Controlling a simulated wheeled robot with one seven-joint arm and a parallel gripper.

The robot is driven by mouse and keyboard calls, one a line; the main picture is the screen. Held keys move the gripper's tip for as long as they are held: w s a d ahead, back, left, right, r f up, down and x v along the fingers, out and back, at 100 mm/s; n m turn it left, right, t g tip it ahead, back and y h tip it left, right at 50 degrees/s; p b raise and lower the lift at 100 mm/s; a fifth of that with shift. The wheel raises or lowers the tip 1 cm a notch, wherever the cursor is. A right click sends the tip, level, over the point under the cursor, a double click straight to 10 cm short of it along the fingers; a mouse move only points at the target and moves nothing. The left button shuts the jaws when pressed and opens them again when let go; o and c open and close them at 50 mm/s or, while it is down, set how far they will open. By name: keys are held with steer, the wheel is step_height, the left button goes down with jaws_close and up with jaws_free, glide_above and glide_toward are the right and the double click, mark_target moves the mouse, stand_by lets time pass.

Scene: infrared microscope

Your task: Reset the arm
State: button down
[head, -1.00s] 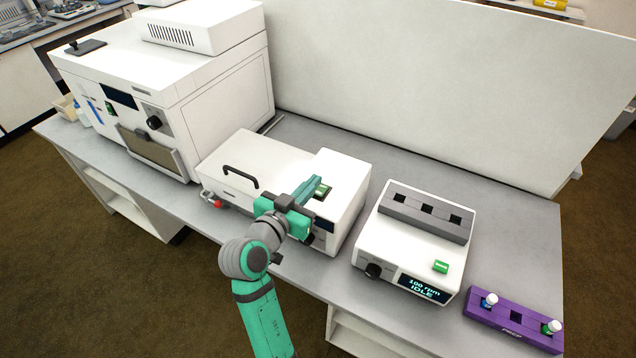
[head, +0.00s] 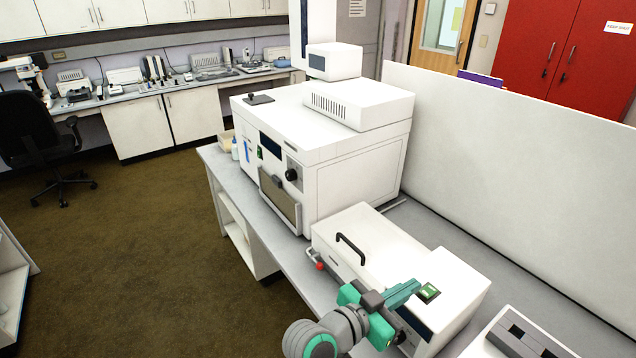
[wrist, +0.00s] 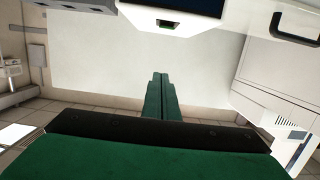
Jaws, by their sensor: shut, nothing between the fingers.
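My gripper (head: 403,293) is green with a dark wrist part and shows at the lower middle of the head view. Its fingers are together and hold nothing. They appear over or just in front of the white box instrument (head: 375,245), close to its green button (head: 428,292); I cannot tell whether they touch it. In the wrist view the closed green fingers (wrist: 161,98) point away from the camera, with a white instrument above them in the picture and nothing between them.
A large white microscope unit (head: 340,160) stands on the grey bench behind the box. A white device (head: 515,338) is cut off at the lower right. A white partition (head: 500,160) runs along the bench's back. Open brown floor (head: 130,240) lies at left.

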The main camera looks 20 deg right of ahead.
steer(key=s+a+f+n+t+y, duration=0.3)
steer(key=a+f+n+t+y, duration=0.55)
steer(key=a+f+n, duration=0.7)
steer(key=s+a+f+t+y, duration=0.2)
steer(key=s+a+f+y, duration=0.4)
steer(key=s+a, duration=0.5)
steer(key=s+a+r, duration=0.1)
steer(key=s+a, duration=0.2)
steer(key=s, duration=0.3)
steer(key=s+a+r+y, duration=0.1)
steer(key=s+a+r, duration=0.1)
steer(key=s, duration=0.3)
steer(key=shift+s+a+m, duration=0.35)
steer(key=shift+a, duration=0.35)
steer(key=shift+r+t, duration=0.1)
steer(key=shift+t, duration=0.15)
